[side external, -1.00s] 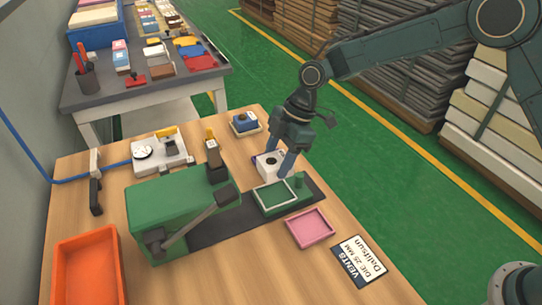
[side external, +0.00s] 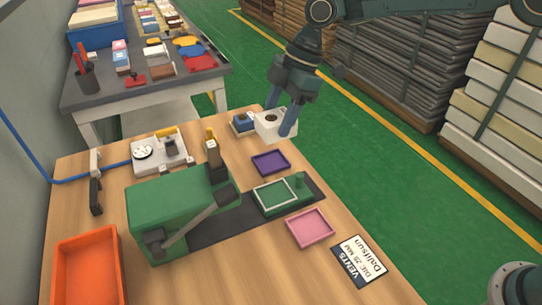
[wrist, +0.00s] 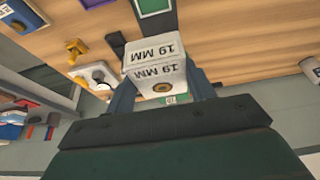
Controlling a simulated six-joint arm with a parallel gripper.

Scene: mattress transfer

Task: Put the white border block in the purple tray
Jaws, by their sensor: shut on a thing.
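In the wrist view the block (wrist: 156,70) sits between my fingers and bears "19 MM" lettering. The purple tray (side external: 271,163) lies empty on the table, just below the block in the side view and apart from it.
A blue block (side external: 241,124) on a pale base stands close left of the held block. A green press (side external: 178,212), a white-framed green plate (side external: 276,195), a pink tray (side external: 310,229) and an orange bin (side external: 88,270) are nearer the camera.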

